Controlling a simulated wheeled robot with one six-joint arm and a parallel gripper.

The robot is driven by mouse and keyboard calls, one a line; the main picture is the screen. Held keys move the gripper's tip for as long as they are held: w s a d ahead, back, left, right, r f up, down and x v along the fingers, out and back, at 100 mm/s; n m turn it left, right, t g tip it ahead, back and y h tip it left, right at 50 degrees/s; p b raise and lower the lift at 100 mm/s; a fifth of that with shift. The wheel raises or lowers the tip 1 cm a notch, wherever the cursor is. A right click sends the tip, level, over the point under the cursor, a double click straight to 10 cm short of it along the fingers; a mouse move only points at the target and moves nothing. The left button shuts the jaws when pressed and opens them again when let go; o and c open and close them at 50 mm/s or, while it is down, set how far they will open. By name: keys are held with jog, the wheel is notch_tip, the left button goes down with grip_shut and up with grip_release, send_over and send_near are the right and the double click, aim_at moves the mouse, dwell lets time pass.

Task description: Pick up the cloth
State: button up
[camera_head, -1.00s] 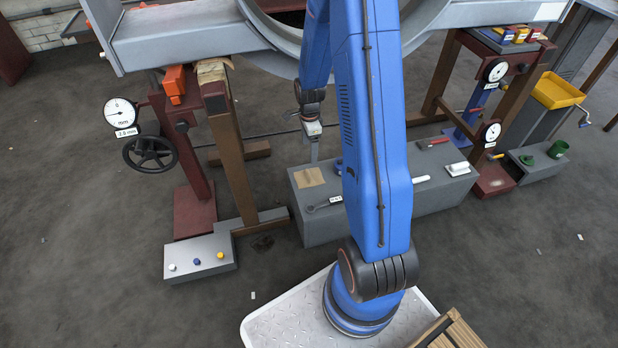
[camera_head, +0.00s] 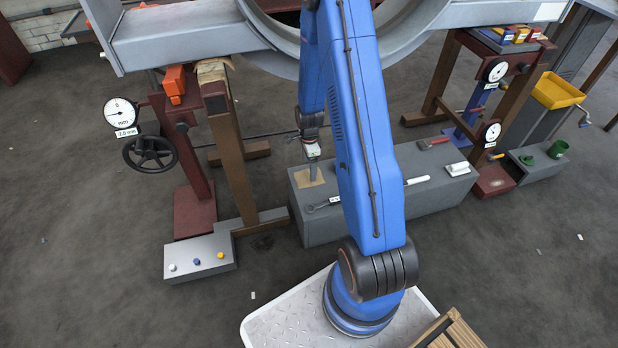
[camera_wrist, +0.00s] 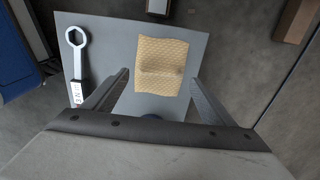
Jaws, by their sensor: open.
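The cloth (camera_wrist: 162,64) is a tan, textured, roughly rectangular piece lying on the grey block (camera_wrist: 100,38) in the wrist view, with a small raised fold across its middle. In the head view the cloth (camera_head: 303,178) is at the left end of the block's top, partly hidden by my gripper (camera_head: 313,172). In the wrist view my gripper (camera_wrist: 158,82) is open, with one finger on each side of the cloth's lower part. Nothing is held between the fingers. I cannot tell the exact height of the fingertips above the cloth.
A ring spanner (camera_wrist: 78,62) lies left of the cloth. On the block's right part are a white-handled tool (camera_head: 416,181), a red brush (camera_head: 434,143) and a white item (camera_head: 458,168). A wooden trestle (camera_head: 233,165) with a handwheel stand (camera_head: 150,153) is at left.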

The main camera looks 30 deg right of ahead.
jog(key=shift+f, duration=1.7)
jog(key=c, duration=1.2)
jog(key=shift+c, duration=0.2)
notch_tip(320, 180, up, 10)
